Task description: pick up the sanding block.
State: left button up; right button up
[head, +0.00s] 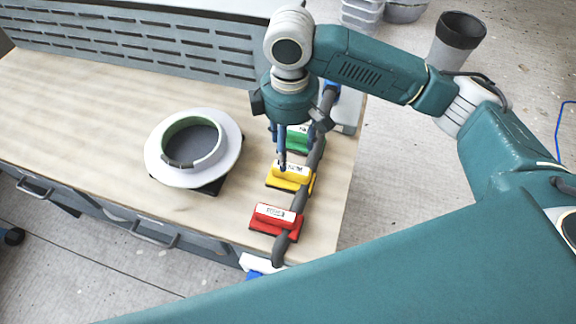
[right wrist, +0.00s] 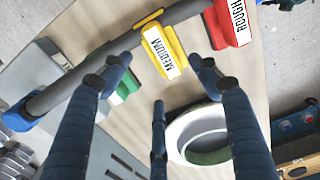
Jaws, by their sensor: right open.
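Three sanding blocks lie in a row near the bench's right end. The red block (head: 275,218) reads ROUGH in the right wrist view (right wrist: 236,20). The yellow block (head: 290,177) reads MEDIUM there (right wrist: 164,50). The green block (head: 298,138) is partly hidden behind my gripper; its label is unreadable. My right gripper (head: 297,148) is open and empty, pointing down above the green and yellow blocks. In the right wrist view its fingers (right wrist: 155,80) are spread, with the yellow block showing beyond them. I cannot tell its exact height. My left gripper is out of view.
A grey hose (head: 297,205) runs along the blocks. A white ring-shaped mould (head: 232,153) with a green inside stands left of them. A slotted grey panel (head: 130,42) lines the bench's back. Bare bench top (head: 70,110) lies farther left.

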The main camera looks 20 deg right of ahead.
aim_at(292, 165)
jog(key=f, duration=0.2)
jog(key=shift+s+d+f, duration=0.1)
jog(key=shift+s+f, duration=0.25)
jog(key=shift+s, duration=0.05)
jog(key=shift+f+p, duration=0.35)
jog(key=f, duration=0.1)
jog(key=f+p, duration=0.1)
jog(key=f, duration=0.2)
jog(key=shift+d+f, duration=0.2)
jog(key=shift+d, duration=0.05)
jog(key=shift+f, duration=0.15)
jog(key=shift+w, duration=0.1)
jog(key=c, duration=1.4)
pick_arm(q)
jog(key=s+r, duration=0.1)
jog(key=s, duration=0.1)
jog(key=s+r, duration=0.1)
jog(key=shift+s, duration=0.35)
pick_arm(e)
jog(key=shift+o, duration=0.2)
